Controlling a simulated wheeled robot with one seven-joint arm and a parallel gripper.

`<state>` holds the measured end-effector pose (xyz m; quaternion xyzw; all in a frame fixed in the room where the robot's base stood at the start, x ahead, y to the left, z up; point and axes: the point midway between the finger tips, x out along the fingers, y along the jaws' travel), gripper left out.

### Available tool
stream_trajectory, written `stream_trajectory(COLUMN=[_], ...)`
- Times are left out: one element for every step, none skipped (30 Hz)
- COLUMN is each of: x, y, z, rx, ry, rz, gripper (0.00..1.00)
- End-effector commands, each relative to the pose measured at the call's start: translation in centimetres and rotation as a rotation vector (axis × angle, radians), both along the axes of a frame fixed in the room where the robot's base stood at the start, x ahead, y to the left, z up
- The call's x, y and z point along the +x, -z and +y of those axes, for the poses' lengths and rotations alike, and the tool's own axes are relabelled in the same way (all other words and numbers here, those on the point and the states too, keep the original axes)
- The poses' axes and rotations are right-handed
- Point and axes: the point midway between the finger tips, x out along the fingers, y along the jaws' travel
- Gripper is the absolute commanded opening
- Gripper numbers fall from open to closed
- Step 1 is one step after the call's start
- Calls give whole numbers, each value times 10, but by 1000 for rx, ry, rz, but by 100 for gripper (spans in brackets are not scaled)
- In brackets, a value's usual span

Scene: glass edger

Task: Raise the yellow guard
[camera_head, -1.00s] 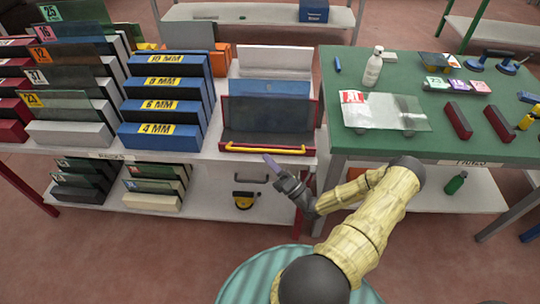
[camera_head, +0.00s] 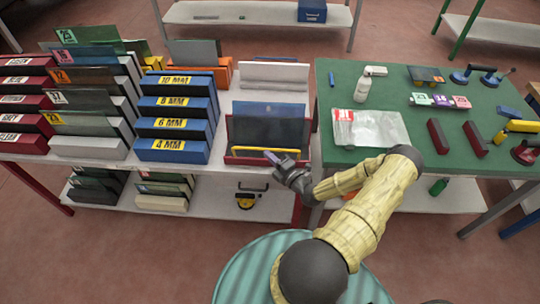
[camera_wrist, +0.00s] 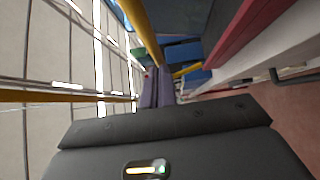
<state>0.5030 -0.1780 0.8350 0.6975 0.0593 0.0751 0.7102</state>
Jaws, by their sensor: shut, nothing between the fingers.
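The yellow guard (camera_head: 264,151) is a yellow bar along the lower front of a dark panel (camera_head: 268,130) in a red-edged unit on the white bench. A yellow bar also runs down close to my fingers in the wrist view (camera_wrist: 139,25). My gripper (camera_head: 270,157), with purple fingers, is shut and empty. It lies at the right half of the bar, overlapping it in the head view. The fingers (camera_wrist: 157,88) point forward beneath the bar in the wrist view. I cannot tell whether they touch it.
Blue racks (camera_head: 178,122) stand left of the unit. The green table (camera_head: 420,140) on the right holds a white bottle (camera_head: 363,88), a glass sheet (camera_head: 375,128) and red blocks (camera_head: 438,135).

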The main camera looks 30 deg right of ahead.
Motion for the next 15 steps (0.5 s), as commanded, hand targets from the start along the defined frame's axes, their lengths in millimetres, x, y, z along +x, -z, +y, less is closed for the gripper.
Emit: stream_trajectory(x=[3,5,7,9,11,13,14,15,17,18,19,20,21,21,22], y=[-10,-10,-11,-12,-13,-13,-13,-12,-12,-13,-13,-13,-13,-13,-13], z=[-2,-3,-5,-6,-7,-8,-9,-10,-11,-12,-12,-13,-14,-14,-15], rx=[19,31,48,60,72,88,98,99,98,97,97,97,98,98,97], ry=[0,-1,0,-1,0,-1,-1,0,0,0,0,0,0,0,1], rz=[30,50,74,94,111,134,148,148,146,145,145,145,144,144,144], gripper=[0,0,0,0,0,0,0,0,0,0,0,0,0,0,0])
